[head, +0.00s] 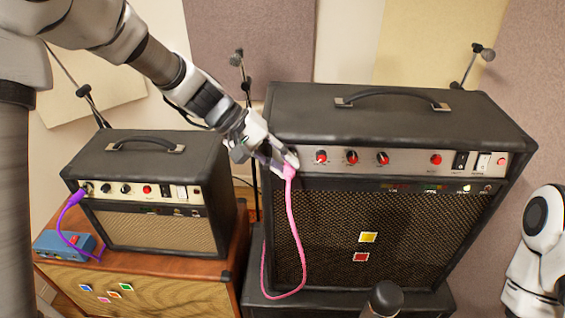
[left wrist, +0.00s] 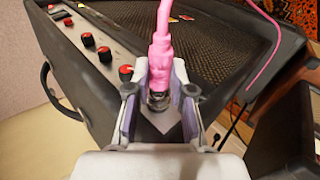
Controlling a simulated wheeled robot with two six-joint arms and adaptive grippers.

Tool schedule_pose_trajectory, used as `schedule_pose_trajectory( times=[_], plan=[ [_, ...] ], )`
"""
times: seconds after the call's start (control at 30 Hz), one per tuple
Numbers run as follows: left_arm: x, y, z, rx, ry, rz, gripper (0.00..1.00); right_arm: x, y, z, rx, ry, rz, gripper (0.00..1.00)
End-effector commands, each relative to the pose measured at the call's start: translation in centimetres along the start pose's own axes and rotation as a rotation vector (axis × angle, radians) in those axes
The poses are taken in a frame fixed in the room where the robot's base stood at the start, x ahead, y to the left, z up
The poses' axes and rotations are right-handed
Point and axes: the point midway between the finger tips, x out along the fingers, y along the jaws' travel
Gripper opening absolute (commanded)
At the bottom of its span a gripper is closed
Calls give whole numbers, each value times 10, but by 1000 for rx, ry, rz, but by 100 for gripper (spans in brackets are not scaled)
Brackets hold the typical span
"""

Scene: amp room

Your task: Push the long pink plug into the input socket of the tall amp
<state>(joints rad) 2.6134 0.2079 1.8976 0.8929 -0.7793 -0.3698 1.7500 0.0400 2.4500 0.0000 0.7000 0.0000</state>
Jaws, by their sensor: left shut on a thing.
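The tall amp (head: 400,115) stands at the centre right, with its control panel (head: 405,160) facing me. My left gripper (head: 281,162) is at the left end of that panel, shut on the pink plug (head: 289,172). In the left wrist view the pink plug (left wrist: 161,62) lies between the two fingers, its metal end (left wrist: 157,99) toward the palm. The pink cable (head: 295,245) hangs down the amp's front in a loop. My right gripper is not in view.
A smaller amp (head: 150,165) stands at the left on a wooden cabinet (head: 170,292). A purple plug (head: 77,197) is at its panel, its cable running by a blue box (head: 62,245). Microphone stands rise behind. A dark rounded object (head: 384,300) is at the bottom front.

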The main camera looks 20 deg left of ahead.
Motion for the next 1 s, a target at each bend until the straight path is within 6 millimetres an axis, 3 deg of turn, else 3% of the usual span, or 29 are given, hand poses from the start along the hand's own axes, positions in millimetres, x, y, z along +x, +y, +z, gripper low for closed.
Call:
schedule_pose_trajectory(
  times=[0.77, 0.8, 0.87, 0.9, 1.0],
  plan=[
    [1, 0, -4, 0, -1, 0, 0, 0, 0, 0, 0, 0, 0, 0],
    [1, 0, -4, 0, 0, 0, 25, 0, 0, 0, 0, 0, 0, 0],
    [1, 0, -4, 0, 0, 0, 47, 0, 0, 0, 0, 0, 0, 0],
    [1, 0, -4, 0, 0, 0, 51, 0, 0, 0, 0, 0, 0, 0],
    [1, 0, -4, 0, 0, 0, 51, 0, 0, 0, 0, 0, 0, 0]
  ],
)
